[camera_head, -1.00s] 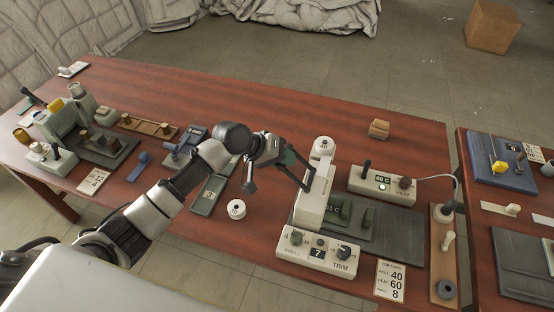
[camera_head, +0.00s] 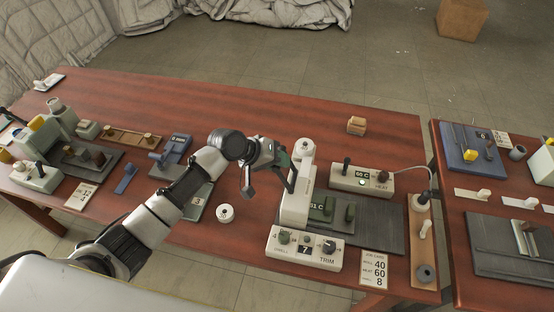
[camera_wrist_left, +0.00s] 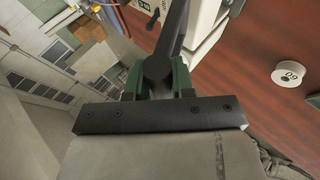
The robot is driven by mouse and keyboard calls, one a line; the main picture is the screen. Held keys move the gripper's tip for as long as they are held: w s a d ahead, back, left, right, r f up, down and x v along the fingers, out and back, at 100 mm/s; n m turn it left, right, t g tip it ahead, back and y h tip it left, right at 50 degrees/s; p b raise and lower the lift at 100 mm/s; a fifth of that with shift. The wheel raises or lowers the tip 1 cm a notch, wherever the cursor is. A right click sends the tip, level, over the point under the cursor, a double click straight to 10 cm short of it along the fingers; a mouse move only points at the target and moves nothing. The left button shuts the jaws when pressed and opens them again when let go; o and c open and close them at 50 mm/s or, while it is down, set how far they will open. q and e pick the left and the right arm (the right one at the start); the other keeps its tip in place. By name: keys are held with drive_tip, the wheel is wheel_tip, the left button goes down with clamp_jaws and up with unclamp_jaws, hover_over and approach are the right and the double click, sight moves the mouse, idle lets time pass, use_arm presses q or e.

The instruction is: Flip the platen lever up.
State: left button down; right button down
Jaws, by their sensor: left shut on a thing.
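The platen lever (camera_head: 291,180) is a dark bar at the left side of the white heat press (camera_head: 296,207). My left gripper (camera_head: 281,160) is at its upper end, in the middle of the head view. In the left wrist view, the green-padded fingers (camera_wrist_left: 158,80) close on both sides of the black lever (camera_wrist_left: 176,30), which runs on to the top edge beside the white press. The lever slants from the gripper down towards the press; its lower end is partly hidden. My right gripper is not in view.
A heat box (camera_head: 362,180) with a lit green light stands right of the press. A job card (camera_head: 374,268) and a wooden rack (camera_head: 424,240) are at the right. The back of the table is mostly clear.

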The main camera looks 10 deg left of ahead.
use_arm(q)
drive_tip(key=shift+d, duration=0.1)
drive_tip(key=c, duration=1)
unclamp_jaws()
drive_tip(key=shift+s+a+r, duration=0.1)
drive_tip(key=shift+a+r, duration=0.2)
drive_tip(key=shift+a, duration=0.1)
drive_tip(key=b+v, duration=0.2)
drive_tip(key=v, duration=0.7)
drive_tip(key=shift+s+a+r, duration=0.1)
drive_tip(key=shift+s+r, duration=0.15)
drive_tip(key=shift+r, duration=0.1)
drive_tip(key=shift+f, duration=0.1)
